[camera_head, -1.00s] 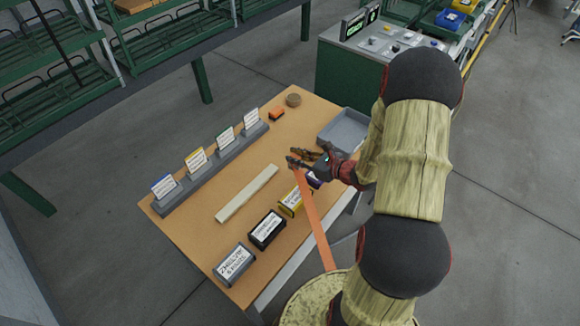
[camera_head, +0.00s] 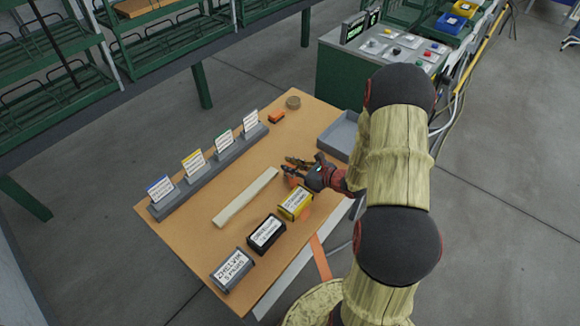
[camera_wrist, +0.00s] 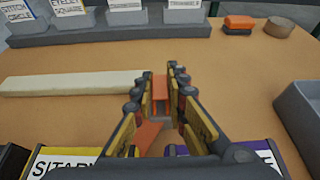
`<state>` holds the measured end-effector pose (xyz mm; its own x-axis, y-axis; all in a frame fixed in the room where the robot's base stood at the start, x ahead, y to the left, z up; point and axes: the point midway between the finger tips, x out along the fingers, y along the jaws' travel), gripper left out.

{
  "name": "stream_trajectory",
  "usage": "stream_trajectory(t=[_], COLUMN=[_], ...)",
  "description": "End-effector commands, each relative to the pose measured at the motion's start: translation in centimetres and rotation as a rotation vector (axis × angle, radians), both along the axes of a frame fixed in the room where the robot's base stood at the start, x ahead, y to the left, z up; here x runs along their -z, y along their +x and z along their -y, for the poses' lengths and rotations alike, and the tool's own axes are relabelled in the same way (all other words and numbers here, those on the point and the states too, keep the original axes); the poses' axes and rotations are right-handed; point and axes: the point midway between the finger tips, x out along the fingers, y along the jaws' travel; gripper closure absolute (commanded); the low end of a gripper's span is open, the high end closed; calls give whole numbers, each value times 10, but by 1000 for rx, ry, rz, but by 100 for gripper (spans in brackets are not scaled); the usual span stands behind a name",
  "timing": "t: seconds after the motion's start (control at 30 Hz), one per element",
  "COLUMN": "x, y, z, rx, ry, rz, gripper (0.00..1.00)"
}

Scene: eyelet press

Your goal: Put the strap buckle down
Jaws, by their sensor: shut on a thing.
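My gripper (camera_head: 291,169) is low over the right part of the wooden table, its fingers pointing left. In the wrist view its fingers (camera_wrist: 160,76) are close together around the end of an orange strap (camera_wrist: 160,88). More strap shows below, between the finger bases. In the head view the strap (camera_head: 320,258) runs past the yellow box and hangs over the table's front edge. The buckle itself is too small and covered by the fingers to make out. I cannot tell whether the held end touches the table.
A yellow box (camera_head: 295,203), a black box (camera_head: 266,233) and a grey box (camera_head: 232,269) stand along the front edge. A pale bar (camera_head: 245,197) lies mid-table. A card rack (camera_head: 210,172) lines the back. A grey tray (camera_head: 340,133) is at right.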

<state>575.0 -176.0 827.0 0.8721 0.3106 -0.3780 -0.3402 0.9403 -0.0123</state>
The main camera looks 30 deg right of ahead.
Motion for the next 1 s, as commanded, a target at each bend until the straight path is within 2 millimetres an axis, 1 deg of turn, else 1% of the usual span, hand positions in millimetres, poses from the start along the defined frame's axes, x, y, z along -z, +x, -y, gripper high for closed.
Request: stream_trajectory(t=[0.07,0.1,0.4,0.67,0.77,0.87,1.0], x=[3,2,2,2,-2,-7,-18], y=[0,0,0,0,0,-11,-35], z=[0,0,0,0,0,5,14], rx=[0,0,0,0,0,2,6], ry=[0,0,1,1,1,0,1], rz=[0,0,-1,0,0,0,-1], gripper=[100,84,68,68,68,68,68])
